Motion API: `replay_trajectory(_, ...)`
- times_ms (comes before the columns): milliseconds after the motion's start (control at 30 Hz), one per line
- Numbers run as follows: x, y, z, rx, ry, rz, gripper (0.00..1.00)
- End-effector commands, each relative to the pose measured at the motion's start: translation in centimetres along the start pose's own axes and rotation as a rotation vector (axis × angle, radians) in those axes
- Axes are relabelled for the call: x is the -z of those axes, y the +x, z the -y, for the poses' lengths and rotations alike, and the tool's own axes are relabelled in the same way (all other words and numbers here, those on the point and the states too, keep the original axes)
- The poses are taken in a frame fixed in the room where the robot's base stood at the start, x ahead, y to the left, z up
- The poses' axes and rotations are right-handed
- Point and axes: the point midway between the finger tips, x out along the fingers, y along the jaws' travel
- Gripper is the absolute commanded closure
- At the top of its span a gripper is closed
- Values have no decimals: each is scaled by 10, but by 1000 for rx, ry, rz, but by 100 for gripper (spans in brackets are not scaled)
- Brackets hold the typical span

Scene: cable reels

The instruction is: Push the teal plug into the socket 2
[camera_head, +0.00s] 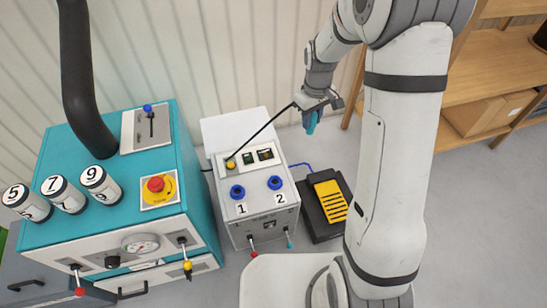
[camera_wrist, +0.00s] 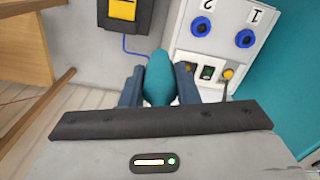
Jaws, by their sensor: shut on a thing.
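The teal plug (camera_wrist: 158,82) is between the two dark fingers of my gripper (camera_wrist: 160,70) in the wrist view, its rounded end toward the camera's far side. In the head view my gripper (camera_head: 317,108) holds the plug (camera_head: 311,123) up and to the right of the white socket box (camera_head: 262,212), apart from it. Socket 2 (camera_head: 275,183) is a blue ring on the box, with its label below. It also shows in the wrist view (camera_wrist: 201,27). Socket 1 (camera_head: 237,192) is to its left. Both sockets look empty.
A thin dark line runs from the yellow knob (camera_head: 231,162) on the box toward my gripper. A black and yellow unit (camera_head: 328,203) stands right of the box. A teal cabinet (camera_head: 110,205) with several numbered cans stands left. Shelves (camera_head: 490,75) are at right.

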Motion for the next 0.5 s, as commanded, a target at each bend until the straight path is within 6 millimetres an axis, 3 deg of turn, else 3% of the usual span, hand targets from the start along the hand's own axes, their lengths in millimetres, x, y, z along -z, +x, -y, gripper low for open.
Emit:
replay_trajectory(33,3,17,10,1,-124,1,100)
replay_trajectory(500,21,98,85,0,-1346,0,100)
